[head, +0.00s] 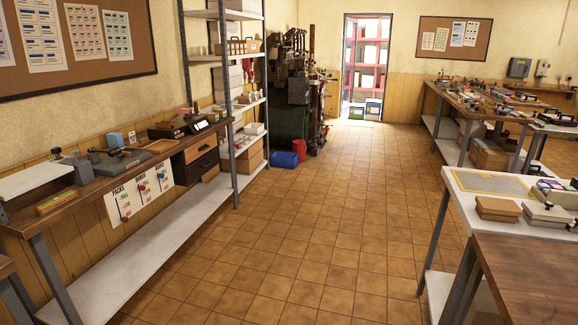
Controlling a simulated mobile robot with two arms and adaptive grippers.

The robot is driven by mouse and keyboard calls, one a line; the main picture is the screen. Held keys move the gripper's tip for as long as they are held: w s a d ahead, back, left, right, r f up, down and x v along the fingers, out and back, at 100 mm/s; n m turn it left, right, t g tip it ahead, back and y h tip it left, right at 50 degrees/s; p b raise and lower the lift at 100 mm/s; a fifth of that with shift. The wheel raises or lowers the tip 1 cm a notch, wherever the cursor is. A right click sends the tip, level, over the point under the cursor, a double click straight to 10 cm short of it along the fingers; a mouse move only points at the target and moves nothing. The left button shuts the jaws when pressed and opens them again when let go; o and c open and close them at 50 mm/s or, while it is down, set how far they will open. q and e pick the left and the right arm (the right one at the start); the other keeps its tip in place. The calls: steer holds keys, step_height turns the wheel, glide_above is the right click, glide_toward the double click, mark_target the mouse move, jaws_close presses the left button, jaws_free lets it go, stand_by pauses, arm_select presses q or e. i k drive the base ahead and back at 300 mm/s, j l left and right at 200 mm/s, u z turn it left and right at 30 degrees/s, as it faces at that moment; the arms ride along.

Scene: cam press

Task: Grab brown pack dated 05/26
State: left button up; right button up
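A small stack of brown flat packs (498,207) lies on the white-topped table (462,181) at the right; I cannot read any date on it. A pale grey-white pack (547,213) with a dark knob or clip on top lies just right of it. A brown box (488,155) sits on the low shelf of the bench behind, also without a readable date. Neither of my grippers is in view.
A wooden-topped table (530,265) stands at the front right. A workbench (90,193) with tools and a scale runs along the left wall. Metal shelving (231,90) stands beyond it, with blue (284,160) and red bins on the floor. The tiled aisle (310,230) is clear.

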mark_target(213, 117)
steer(key=i, duration=2.3)
steer(key=i+l+u, duration=0.15)
steer(key=i+u, duration=0.2)
steer(key=i, duration=0.2)
steer(key=i+l+u, duration=0.3)
steer(key=i, duration=0.25)
steer(key=i+l+u, duration=0.35)
steer(key=i+l, duration=0.15)
